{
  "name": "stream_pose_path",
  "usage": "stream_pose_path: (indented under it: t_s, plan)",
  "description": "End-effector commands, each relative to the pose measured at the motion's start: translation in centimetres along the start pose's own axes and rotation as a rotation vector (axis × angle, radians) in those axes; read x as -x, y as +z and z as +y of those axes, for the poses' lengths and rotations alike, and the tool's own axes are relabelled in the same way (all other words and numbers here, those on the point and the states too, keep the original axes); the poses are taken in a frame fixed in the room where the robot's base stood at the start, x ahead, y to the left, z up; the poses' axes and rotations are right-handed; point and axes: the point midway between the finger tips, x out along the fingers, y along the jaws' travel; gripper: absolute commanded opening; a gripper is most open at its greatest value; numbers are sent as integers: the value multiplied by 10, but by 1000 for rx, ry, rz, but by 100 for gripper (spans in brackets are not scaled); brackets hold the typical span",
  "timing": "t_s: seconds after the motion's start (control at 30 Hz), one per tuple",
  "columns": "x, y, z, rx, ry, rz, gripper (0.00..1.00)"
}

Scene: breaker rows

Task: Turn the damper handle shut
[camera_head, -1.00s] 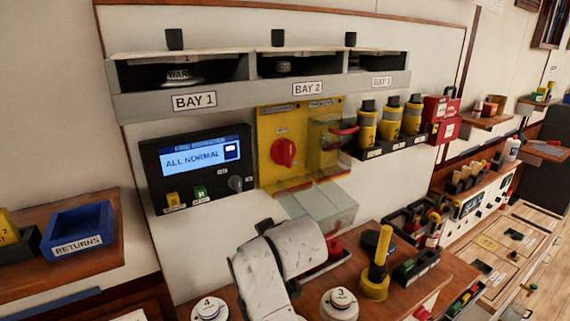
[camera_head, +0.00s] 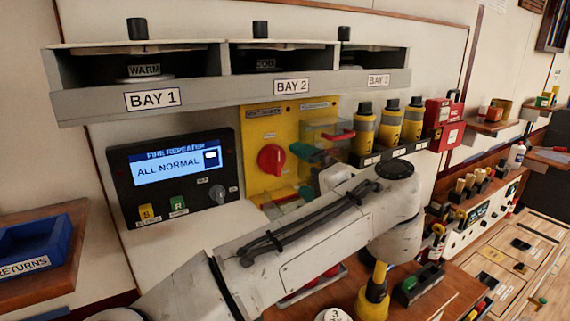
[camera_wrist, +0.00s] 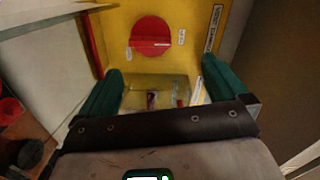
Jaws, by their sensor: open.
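A round red turn handle (camera_head: 271,160) sits on the left part of the yellow panel (camera_head: 255,127) under BAY 2. A red bar handle (camera_head: 338,135) shows at a clear box (camera_head: 326,127) on the panel's right part. The small labels are too blurred to tell which is the damper. My gripper (camera_head: 305,172) is in front of the panel, open, partly hidden by my arm. In the wrist view, the green fingers of my gripper (camera_wrist: 160,68) stand wide apart. The round red handle (camera_wrist: 150,37) shows beyond them, untouched. A see-through piece (camera_wrist: 155,92) shows between the fingers.
The fire repeater (camera_head: 175,170) is left of the panel and reads ALL NORMAL. Several yellow canisters (camera_head: 389,126) stand right of it. The grey bay shelf (camera_head: 235,92) overhangs above. A yellow upright handle (camera_head: 372,290) stands on the wooden bench below.

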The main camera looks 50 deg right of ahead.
Motion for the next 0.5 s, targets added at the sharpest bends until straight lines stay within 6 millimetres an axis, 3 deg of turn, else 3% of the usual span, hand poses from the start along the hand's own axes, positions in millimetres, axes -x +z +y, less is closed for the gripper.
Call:
stream_pose_path:
  t_s: [0.1, 0.27, 0.5]
  plan:
    - [7, 7, 9, -135, -9, 9, 99]
    - [10, 12, 15, -208, -10, 13, 99]
    - [-12, 12, 13, -216, -10, 9, 99]
